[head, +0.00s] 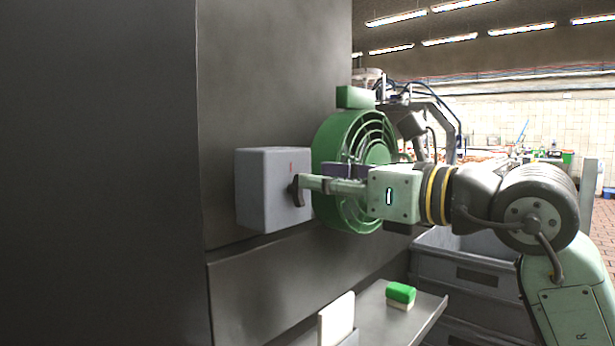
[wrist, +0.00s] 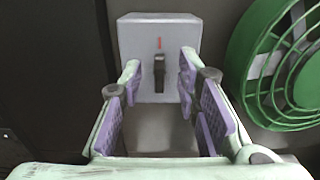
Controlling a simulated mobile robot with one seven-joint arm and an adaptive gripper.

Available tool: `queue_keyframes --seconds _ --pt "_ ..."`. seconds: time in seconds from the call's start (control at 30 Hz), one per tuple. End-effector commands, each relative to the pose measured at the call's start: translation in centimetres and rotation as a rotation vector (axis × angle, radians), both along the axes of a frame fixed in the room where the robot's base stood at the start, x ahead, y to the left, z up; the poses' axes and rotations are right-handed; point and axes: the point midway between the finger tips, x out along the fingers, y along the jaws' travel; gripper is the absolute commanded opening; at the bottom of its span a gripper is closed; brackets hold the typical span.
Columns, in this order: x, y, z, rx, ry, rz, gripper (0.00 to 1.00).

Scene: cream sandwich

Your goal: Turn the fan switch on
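The fan switch is a black knob (wrist: 159,72) on the front of a grey box (wrist: 135,38), with a small red mark above it. In the wrist view the knob stands upright below the mark. My gripper (wrist: 160,80) is open, its purple-padded fingers on either side of the knob with gaps showing. In the head view my gripper (head: 312,184) reaches left to the front of the grey box (head: 265,190), and the knob (head: 297,191) shows at its fingertips. I cannot tell whether they touch. The green fan (head: 330,140) is right of the box, partly behind my arm.
The box is mounted on a dark metal wall (head: 270,80). Below is a metal shelf (head: 375,320) with a green and white block (head: 400,294) and a white board (head: 336,318). Grey crates (head: 470,265) stand under my arm. The fan (wrist: 280,65) is close right of my fingers.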

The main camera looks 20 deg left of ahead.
Motion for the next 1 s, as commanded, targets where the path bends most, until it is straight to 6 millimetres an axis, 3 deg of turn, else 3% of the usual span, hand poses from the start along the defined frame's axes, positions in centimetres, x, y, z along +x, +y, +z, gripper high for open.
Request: queue_keyframes --seconds 0.23,0.6,1.0 --pt "1.0 2.9 0.1 0.0 0.0 0.002 0.3" --pt "1.2 3.3 0.0 0.0 -0.001 0.0 0.29" --pt "1.1 3.3 0.0 -0.001 -0.001 0.001 0.03"
